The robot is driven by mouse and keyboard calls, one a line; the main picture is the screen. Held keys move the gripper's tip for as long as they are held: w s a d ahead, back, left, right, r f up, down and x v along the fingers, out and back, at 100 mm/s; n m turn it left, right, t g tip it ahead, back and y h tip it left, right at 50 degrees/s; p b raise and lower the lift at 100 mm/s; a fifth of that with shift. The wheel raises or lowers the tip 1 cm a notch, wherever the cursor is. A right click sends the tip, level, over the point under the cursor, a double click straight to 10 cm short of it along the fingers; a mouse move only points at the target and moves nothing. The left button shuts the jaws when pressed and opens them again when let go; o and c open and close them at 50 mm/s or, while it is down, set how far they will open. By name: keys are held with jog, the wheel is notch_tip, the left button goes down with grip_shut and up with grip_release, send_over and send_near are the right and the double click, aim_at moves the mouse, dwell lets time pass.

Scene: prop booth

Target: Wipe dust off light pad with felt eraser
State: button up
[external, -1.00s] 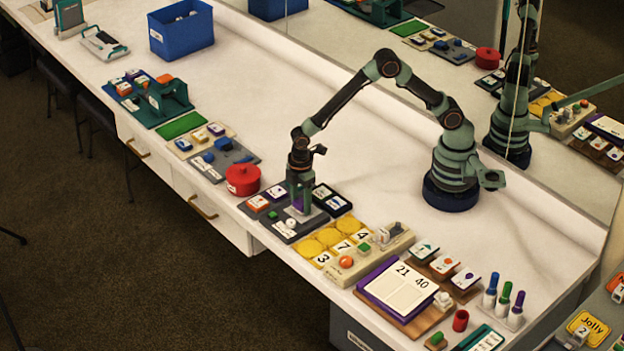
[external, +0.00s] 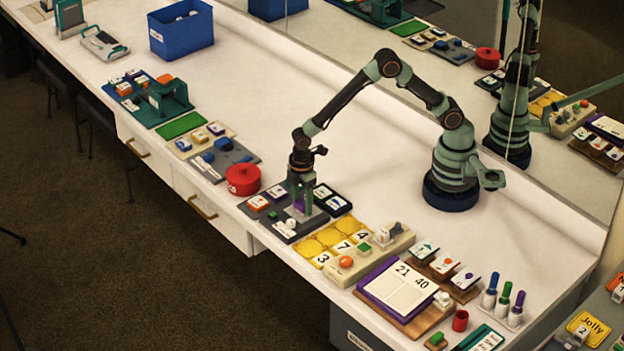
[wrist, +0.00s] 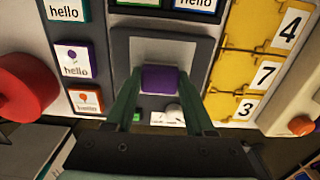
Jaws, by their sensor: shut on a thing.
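The felt eraser appears to be the purple block (wrist: 159,79) between my fingertips in the wrist view. In the external view a little of its purple shows at the gripper's tip. My gripper (external: 300,203) points down and is shut on the block. The light pad appears to be the grey square (wrist: 205,50) on a dark board. It also shows beside the fingers in the external view (external: 319,215). The block is over the pad; I cannot tell whether it touches. No dust can be made out.
Picture cards (wrist: 72,61) lie left of the pad, with a red round pot (external: 243,179) beyond them. A yellow number tray (external: 327,240) is close on the right. A white knob (wrist: 172,114) is on the board's near side.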

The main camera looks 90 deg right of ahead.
aim_at(313, 218)
jog(key=shift+w+d, duration=1.4)
jog(key=shift+d, duration=0.3)
jog(key=shift+s+a, duration=3)
jog(key=shift+w+d, duration=3.05)
notch_tip(313, 218, up, 8)
jog(key=shift+s+r, duration=0.1)
